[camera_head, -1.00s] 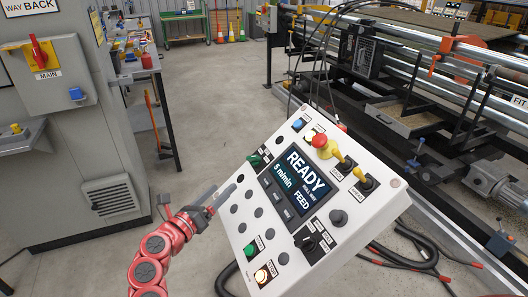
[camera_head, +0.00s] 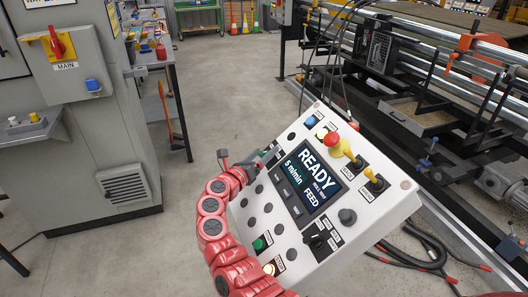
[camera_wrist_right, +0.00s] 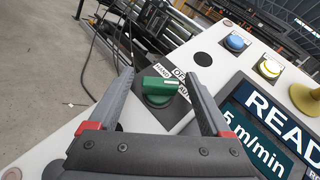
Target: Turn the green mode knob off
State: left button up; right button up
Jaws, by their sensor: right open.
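The green mode knob (camera_wrist_right: 160,88) sits on a black plate with HAND, OFF and a partly covered third label, on the white control panel (camera_wrist_right: 232,68). In the right wrist view my right gripper (camera_wrist_right: 158,74) is open, with one finger on each side of the knob. I cannot tell whether either finger touches it. In the head view my right gripper (camera_head: 268,156) is at the panel's upper left edge and hides most of the knob. My left gripper is not in view.
The panel carries a READY screen (camera_head: 308,178), a red mushroom button (camera_head: 332,140), yellow-handled switches (camera_head: 375,180) and a lower green button (camera_head: 260,244). A grey cabinet (camera_head: 90,130) stands left and a roller machine (camera_head: 430,80) right. Open floor lies between.

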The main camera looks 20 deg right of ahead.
jog(key=shift+w+d+f, duration=0.1)
jog(key=shift+w+d, duration=0.1)
jog(key=shift+d, duration=0.1)
grip_shut()
jog(key=shift+r+p, duration=0.2)
jog(key=shift+p, duration=0.2)
jog(key=n+y+p, duration=0.1)
jog(key=p, duration=0.3)
jog(key=n+t+y+p, duration=0.1)
jog(key=n+y+p, duration=0.1)
jog(key=p, duration=0.2)
jog(key=r+n+y+p, duration=0.1)
jog(key=n+y+p, duration=0.1)
jog(key=p, duration=0.3)
jog(key=shift+t, duration=0.3)
jog(key=n+y+p, duration=0.2)
jog(key=p, duration=0.3)
jog(key=n+y+p, duration=0.2)
jog(key=p, duration=0.4)
jog(key=shift+f, duration=0.35)
jog(key=shift+a+f+n+y+p, duration=0.15)
jog(key=shift+f+n+y+p, duration=0.2)
jog(key=shift+p, duration=0.25)
